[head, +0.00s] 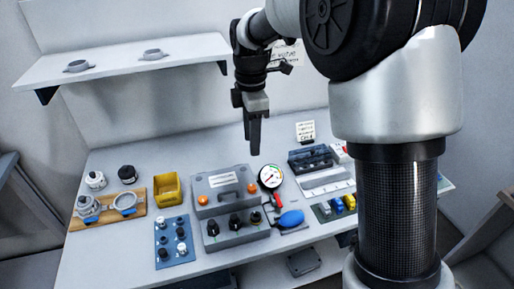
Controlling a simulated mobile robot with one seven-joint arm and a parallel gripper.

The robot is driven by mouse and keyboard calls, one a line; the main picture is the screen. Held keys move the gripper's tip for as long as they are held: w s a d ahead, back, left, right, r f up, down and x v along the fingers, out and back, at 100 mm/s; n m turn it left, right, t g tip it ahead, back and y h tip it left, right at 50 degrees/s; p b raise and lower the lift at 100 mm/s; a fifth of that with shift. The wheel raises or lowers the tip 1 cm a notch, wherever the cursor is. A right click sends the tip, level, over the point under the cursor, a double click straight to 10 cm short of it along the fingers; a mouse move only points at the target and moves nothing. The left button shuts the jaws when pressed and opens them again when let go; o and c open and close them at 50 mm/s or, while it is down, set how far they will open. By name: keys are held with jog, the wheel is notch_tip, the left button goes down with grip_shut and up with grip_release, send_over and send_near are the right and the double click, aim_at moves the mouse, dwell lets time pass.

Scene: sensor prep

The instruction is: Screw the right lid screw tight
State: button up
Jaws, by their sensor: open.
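A grey box (223,184) with a lid stands near the middle of the bench. The right lid screw (252,188) is a small orange knob at the right of its lid. The left lid screw (203,199) is a matching orange knob at the left. How far either screw is turned in is too small to tell. My gripper (255,151) is open and empty. It points down in the air, above the right lid screw in the picture and apart from it. Its fingers overlap in this view, so the gap between them is hidden.
A grey block with several black knobs (233,225) stands in front of the box. A round gauge (271,178) and a blue bulb (291,218) are close at its right. A yellow bin (167,190) and a blue plate (174,242) are at the left. A shelf (125,60) hangs above.

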send_near(252, 187)
notch_tip(252, 187, down, 8)
jog(key=shift+f+b, duration=0.1)
jog(key=shift+b, duration=0.35)
grip_shut()
